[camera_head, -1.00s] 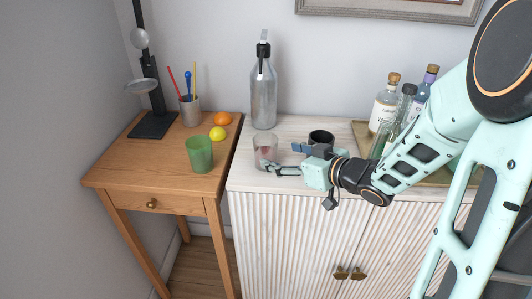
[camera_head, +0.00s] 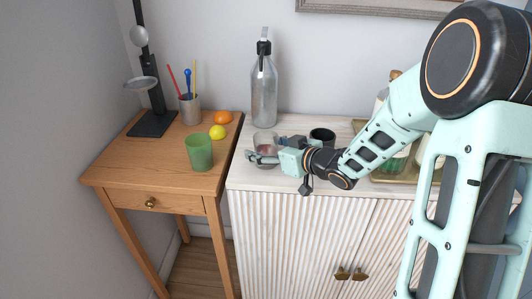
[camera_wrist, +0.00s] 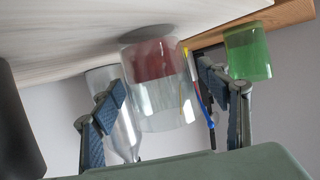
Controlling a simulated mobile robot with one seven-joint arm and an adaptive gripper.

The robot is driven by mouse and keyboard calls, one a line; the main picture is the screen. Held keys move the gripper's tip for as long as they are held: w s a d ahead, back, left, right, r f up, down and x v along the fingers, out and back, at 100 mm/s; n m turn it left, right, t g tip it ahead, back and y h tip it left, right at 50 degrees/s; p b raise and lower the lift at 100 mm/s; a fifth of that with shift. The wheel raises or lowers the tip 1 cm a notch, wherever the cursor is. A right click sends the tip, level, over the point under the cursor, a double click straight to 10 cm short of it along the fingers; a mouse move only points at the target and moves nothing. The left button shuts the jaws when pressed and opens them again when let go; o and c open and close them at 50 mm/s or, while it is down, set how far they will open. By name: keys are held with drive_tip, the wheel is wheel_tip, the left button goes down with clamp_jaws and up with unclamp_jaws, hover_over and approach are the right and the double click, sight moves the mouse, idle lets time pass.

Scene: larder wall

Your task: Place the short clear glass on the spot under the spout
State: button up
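The short clear glass (camera_head: 264,146) stands upright on the pale cabinet top, near its left edge. A reddish patch shows through it in the wrist view (camera_wrist: 160,85). My gripper (camera_head: 268,153) is low beside it, with its fingers spread either side of the glass. In the wrist view, the fingers look open, with a small gap at the right; contact at the left is unclear. A tall dark stand (camera_head: 152,90) with a silver ball, a dish and a flat black base (camera_head: 153,124) is on the wooden table; I cannot clearly make out a spout.
A tall grey bottle (camera_head: 264,88) stands behind the glass and a dark mug (camera_head: 322,137) to its right. A green tumbler (camera_head: 199,152), lemon (camera_head: 217,132), orange (camera_head: 223,117) and utensil cup (camera_head: 190,110) stand on the wooden table. Bottles on a tray are partly behind my arm.

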drive_tip(key=c, duration=1.6)
drive_tip(key=shift+o, duration=0.2)
drive_tip(key=shift+r, duration=0.15)
